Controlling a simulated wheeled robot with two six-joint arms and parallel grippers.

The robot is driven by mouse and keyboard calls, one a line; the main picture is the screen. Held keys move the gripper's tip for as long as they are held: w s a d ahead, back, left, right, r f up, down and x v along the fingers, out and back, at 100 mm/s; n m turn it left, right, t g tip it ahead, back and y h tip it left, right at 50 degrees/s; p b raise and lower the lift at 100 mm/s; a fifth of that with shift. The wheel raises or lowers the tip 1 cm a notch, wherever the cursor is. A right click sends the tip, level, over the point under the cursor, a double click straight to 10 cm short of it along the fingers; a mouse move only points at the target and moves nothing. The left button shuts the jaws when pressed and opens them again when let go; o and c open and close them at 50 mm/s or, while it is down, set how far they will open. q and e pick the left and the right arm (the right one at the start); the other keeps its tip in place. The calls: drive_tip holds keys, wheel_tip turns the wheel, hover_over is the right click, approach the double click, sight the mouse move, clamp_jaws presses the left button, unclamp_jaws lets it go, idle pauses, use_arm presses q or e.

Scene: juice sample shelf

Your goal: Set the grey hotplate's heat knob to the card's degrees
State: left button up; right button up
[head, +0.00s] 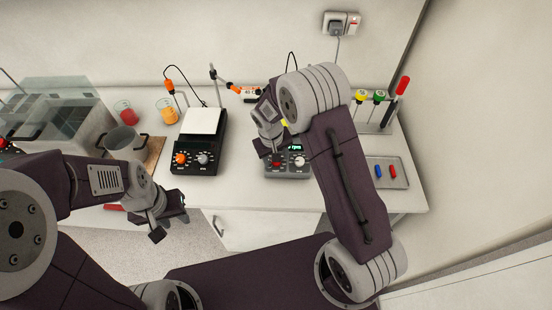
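The grey hotplate (289,174) stands right of centre on the bench, mostly hidden behind my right arm. Its front shows a red knob (278,160), a pale knob (300,161) and a small green display (296,147). My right gripper (273,152) points down over the front panel, close to the red knob. Its fingers are small and dark, and I cannot tell whether they touch the knob. A small white card (249,92) stands behind; its print looks like "40 C" but is hard to read. My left gripper (168,227) is open and empty in front of the bench edge.
A black hotplate (180,169) with an orange and a grey knob stands to the left. Nearby are a pot (123,142), a red beaker (125,112) and an orange beaker (167,112). A tray (400,173) and a tool rack (376,127) stand right.

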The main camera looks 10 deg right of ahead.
sight(275, 165)
wheel_tip(275, 165, up, 8)
drive_tip(key=s+a+b, duration=0.1)
drive_tip(key=shift+s+r, duration=0.1)
idle(0.3)
drive_tip(key=s+d+r+m+b, duration=0.1)
drive_tip(key=s+d+m+b, duration=0.1)
drive_tip(key=s+d, duration=0.4)
drive_tip(key=s+f+y, duration=0.1)
drive_tip(key=s+f, duration=0.3)
drive_tip(key=s, duration=0.7)
drive_tip(key=shift+a+y, duration=0.3)
